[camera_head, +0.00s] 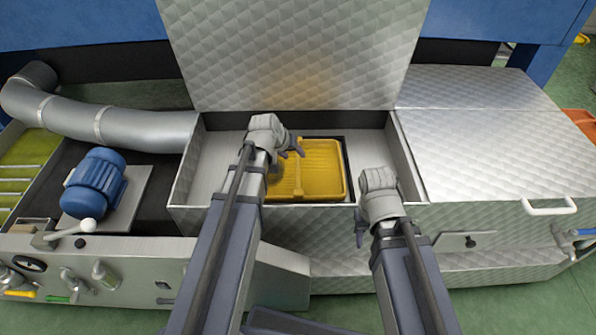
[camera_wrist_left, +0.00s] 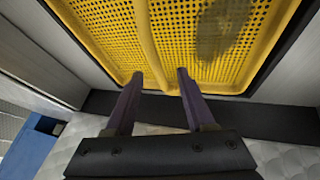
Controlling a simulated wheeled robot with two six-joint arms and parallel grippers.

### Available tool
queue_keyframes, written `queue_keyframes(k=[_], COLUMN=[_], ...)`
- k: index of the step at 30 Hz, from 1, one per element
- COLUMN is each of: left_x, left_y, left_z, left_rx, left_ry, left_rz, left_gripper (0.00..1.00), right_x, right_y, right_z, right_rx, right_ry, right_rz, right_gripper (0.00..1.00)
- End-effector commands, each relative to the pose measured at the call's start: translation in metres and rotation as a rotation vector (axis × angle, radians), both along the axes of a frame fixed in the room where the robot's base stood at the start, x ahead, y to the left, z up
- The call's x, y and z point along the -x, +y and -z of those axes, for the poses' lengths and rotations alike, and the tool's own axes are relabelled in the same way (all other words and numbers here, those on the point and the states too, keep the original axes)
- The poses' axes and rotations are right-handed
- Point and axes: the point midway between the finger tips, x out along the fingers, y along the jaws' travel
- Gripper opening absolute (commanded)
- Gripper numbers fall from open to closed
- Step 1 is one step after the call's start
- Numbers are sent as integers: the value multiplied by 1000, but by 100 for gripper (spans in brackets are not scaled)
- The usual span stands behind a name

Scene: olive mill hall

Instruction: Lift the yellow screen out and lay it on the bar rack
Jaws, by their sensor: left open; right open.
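The yellow screen (camera_head: 322,168) lies in a dark-edged opening inside the metal box under the raised lid. In the left wrist view the perforated yellow screen (camera_wrist_left: 195,40) shows a raised rib and a dark stain. My left gripper (camera_head: 293,147) is over the screen's left part. In the left wrist view its two fingers (camera_wrist_left: 156,78) are apart, pointing at the screen's edge on either side of the rib's end; I cannot tell whether they touch it. My right gripper (camera_head: 360,228) is open and empty at the box's front edge, right of the screen. The bar rack may be the slatted greenish area (camera_head: 22,170) at the far left.
The quilted metal lid (camera_head: 290,50) stands open behind the box. A blue motor (camera_head: 94,183) and a thick grey pipe (camera_head: 120,128) are at the left. A closed quilted cover (camera_head: 490,135) with a white handle (camera_head: 548,207) is at the right. Valves line the front left.

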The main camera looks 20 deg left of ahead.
Motion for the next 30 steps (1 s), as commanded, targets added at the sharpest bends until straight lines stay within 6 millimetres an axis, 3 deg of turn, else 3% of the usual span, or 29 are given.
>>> queue_keyframes(k=[11, 20, 30], left_x=[-22, -24, -24], left_y=[-10, -11, -11], left_z=[41, 42, 42], left_rx=[0, 0, 0], left_ry=[0, 0, 0], left_rz=[1, 0, 0], left_gripper=[54, 54, 17], right_x=[0, 0, 0], right_y=[0, 0, 0], right_z=[41, 42, 42], right_rx=[-1, -2, -2], right_ry=[-1, -1, -1], right_rz=[-5, -7, -6], right_gripper=[50, 50, 50])
